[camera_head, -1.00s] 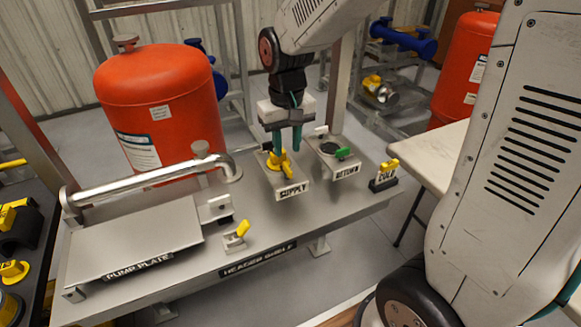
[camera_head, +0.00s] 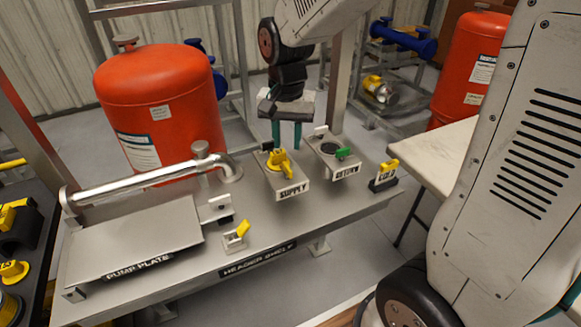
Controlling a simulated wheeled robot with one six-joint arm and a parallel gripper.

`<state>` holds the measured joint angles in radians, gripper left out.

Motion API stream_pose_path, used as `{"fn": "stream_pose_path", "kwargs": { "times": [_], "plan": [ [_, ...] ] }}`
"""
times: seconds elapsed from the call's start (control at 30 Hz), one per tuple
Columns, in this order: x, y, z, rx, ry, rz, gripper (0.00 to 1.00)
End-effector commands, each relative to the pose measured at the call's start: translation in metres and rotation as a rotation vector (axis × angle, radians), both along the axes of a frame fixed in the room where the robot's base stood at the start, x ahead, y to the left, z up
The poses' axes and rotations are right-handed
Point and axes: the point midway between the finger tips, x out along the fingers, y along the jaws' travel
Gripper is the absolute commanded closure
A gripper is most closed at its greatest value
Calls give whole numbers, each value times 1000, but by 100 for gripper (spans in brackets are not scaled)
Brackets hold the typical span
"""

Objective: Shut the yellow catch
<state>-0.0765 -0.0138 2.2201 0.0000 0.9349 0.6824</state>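A small catch with a yellow lever (camera_head: 243,228) sits on a pale bracket beside the pump plate (camera_head: 135,235). Its lever stands tilted up to the right. My gripper (camera_head: 286,138) is well behind and to the right of it, above the supply block (camera_head: 290,188). Its two teal fingers are apart with nothing visible between them. They are just above and behind the yellow supply handle (camera_head: 279,161), and I cannot tell whether they touch it.
A return block (camera_head: 345,172) with a green handle and a small yellow-handled block (camera_head: 385,178) stand to the right on the header shelf (camera_head: 290,231). A silver pipe (camera_head: 140,184) runs behind the pump plate. A red tank (camera_head: 160,110) stands behind. Shelf between catch and supply block is clear.

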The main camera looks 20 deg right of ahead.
Motion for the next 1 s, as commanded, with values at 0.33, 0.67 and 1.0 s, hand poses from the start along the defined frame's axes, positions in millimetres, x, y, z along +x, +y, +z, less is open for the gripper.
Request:
{"fn": "stream_pose_path", "kwargs": {
  "times": [0.33, 0.67, 1.0],
  "plan": [
    [0, 0, 1, 0, 0, -57, 70],
    [0, 0, 7, 0, 0, -519, 70],
    [0, 0, 8, 0, 0, -607, 70]
  ]
}}
